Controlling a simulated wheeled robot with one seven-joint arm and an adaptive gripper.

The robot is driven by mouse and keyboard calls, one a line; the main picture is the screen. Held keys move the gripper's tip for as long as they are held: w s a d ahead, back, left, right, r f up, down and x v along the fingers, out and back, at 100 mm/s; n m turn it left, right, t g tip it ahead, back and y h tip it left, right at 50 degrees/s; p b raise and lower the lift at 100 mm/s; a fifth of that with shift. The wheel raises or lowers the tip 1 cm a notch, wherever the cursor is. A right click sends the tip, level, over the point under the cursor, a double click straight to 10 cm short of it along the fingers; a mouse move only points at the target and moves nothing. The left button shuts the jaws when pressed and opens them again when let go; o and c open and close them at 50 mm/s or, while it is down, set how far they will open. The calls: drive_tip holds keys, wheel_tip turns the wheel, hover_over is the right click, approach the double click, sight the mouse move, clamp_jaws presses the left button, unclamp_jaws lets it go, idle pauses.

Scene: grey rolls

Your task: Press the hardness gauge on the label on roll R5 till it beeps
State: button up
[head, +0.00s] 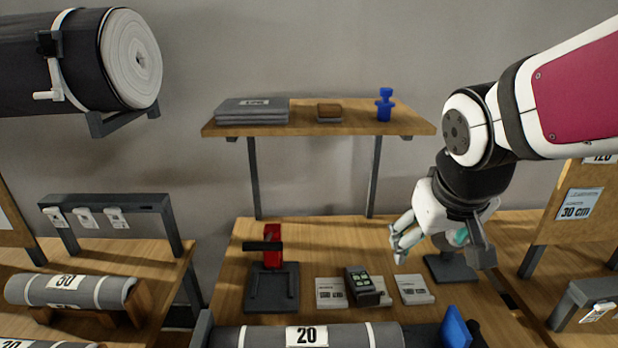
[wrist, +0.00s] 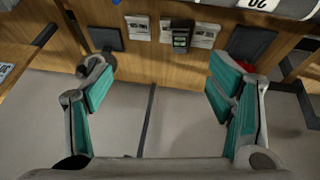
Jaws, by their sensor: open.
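My gripper (head: 405,240) is open and empty, raised above the right side of the wooden bench in the head view. In the wrist view its teal-padded fingers (wrist: 158,80) are spread wide with nothing between them. A dark handheld device with a small screen (head: 361,285), possibly the hardness gauge, rests on the bench left of my gripper and below it. It also shows in the wrist view (wrist: 181,38), beyond the fingers. A grey roll marked 20 (head: 260,337) lies along the bench front. No label reading R5 is legible.
White cards (head: 414,289) lie beside the device. A red-and-black stand (head: 272,262) is on the bench's left. A shelf (head: 345,128) at the back holds a blue object (head: 384,104). A roll marked 30 (head: 70,291) lies at left; a big dark roll (head: 80,62) hangs upper left.

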drive_tip(key=w+f+b, duration=0.3)
drive_tip(key=w+f, duration=0.8)
drive_tip(key=y+b, duration=0.2)
drive_tip(key=b, duration=0.2)
approach(362, 280)
drive_tip(key=shift+n, duration=0.5)
drive_tip(key=b+x, duration=0.4)
drive_tip(key=x, duration=0.7)
drive_tip(key=shift+c, duration=0.6)
